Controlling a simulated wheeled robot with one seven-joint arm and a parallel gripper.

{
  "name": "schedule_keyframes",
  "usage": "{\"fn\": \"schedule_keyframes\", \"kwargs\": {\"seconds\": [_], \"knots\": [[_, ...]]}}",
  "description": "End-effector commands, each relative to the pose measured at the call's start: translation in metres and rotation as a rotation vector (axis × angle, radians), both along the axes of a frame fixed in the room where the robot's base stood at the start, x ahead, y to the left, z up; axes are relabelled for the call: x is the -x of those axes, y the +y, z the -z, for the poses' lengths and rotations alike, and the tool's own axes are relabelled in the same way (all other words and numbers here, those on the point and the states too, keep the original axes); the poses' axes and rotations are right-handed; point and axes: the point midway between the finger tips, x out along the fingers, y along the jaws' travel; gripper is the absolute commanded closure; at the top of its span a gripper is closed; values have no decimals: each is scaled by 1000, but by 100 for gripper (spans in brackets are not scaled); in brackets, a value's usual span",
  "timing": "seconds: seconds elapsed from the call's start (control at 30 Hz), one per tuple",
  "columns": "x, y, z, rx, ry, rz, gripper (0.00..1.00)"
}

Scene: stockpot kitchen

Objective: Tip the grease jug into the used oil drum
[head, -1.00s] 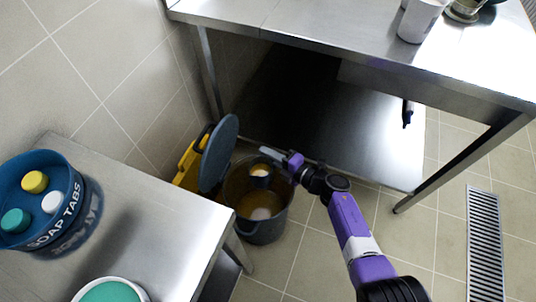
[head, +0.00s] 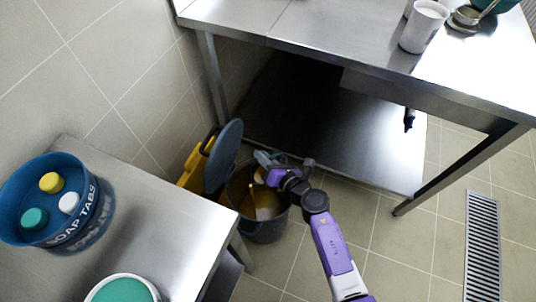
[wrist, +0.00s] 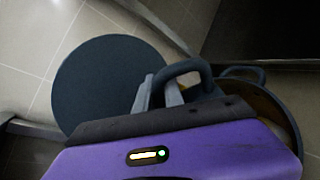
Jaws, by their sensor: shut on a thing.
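The used oil drum (head: 265,232) is a dark grey round bin on the floor between the two steel tables, holding tan oil. Its round lid (head: 223,155) stands open at the left; the lid also shows in the wrist view (wrist: 100,85). My gripper (head: 266,163) is over the drum's mouth, shut on the grease jug (head: 258,176). The jug is small and dark and looks tilted, with a tan streak below it down into the drum. In the wrist view the jug's dark handle (wrist: 190,68) shows by my fingers (wrist: 158,95); my gripper body hides most of the jug.
A yellow object (head: 195,165) stands behind the lid. A steel table (head: 150,195) with a blue soap-tabs tub (head: 75,235) is at the left. A larger table (head: 330,35) with a lower shelf (head: 370,140) is behind. The floor at right is clear, with a drain grate (head: 483,240).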

Motion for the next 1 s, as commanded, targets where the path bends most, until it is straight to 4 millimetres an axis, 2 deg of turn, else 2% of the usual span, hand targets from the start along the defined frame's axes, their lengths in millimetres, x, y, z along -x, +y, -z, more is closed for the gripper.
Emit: {"fn": "schedule_keyframes", "kwargs": {"seconds": [0.2,0.63,1.0], "knots": [[13,15,6,176,-153,-2,100],[32,39,21,437,-374,-3,100],[51,62,18,671,-574,-3,100]]}}
